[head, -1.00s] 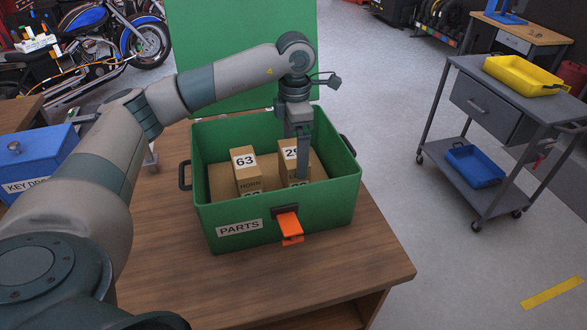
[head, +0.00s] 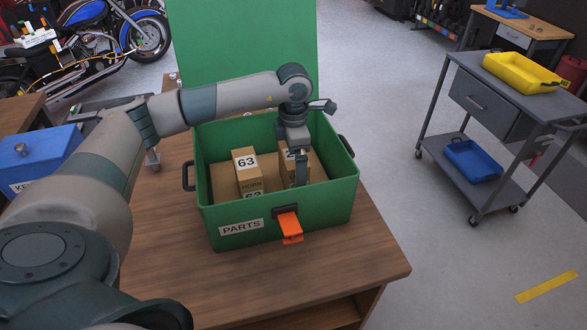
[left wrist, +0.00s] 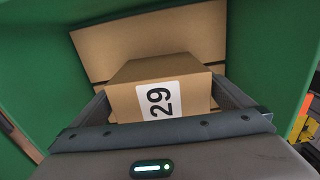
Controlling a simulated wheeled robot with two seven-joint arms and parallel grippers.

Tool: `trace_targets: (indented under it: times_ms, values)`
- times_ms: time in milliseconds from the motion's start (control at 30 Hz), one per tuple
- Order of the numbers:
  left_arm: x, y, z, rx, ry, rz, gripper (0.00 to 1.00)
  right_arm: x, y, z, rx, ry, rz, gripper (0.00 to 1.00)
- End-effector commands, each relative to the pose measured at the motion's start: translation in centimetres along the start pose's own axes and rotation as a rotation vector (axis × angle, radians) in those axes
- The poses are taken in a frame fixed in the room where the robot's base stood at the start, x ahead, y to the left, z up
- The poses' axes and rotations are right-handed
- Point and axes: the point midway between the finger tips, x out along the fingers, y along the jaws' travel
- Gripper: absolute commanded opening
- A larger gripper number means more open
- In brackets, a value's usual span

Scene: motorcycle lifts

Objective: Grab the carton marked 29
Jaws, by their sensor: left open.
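The carton marked 29 (left wrist: 134,98) is a brown box with a white label. In the left wrist view it sits between the two fingers of my open left gripper (left wrist: 166,112), with one finger along each side. In the head view the carton (head: 284,166) stands inside the green PARTS box (head: 285,216), mostly hidden behind my left gripper (head: 299,172), which reaches down into the box. A second carton, marked 63 (head: 248,174), stands to its left in the same box. My right gripper is not in view.
The green box is open, its lid (head: 240,60) raised behind, on a wooden table (head: 300,275). A blue box (head: 45,155) stands at left. A grey cart (head: 490,130) with a yellow tray (head: 523,73) stands at right. Floor lies between table and cart.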

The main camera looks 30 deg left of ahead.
Motion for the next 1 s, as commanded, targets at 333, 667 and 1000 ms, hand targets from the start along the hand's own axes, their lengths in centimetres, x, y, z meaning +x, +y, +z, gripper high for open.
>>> trace_targets:
  times_ms: [333,667,1000]
  values:
    - [-0.1,0.0,0.0,0.000,-0.001,0.000,0.61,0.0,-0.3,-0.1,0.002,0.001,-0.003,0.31]
    - [-0.5,0.0,0.1,0.000,-0.003,0.001,0.61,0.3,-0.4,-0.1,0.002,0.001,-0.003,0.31]
    - [-4.8,0.1,0.1,0.001,-0.005,0.003,0.61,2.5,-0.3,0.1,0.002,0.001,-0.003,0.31]
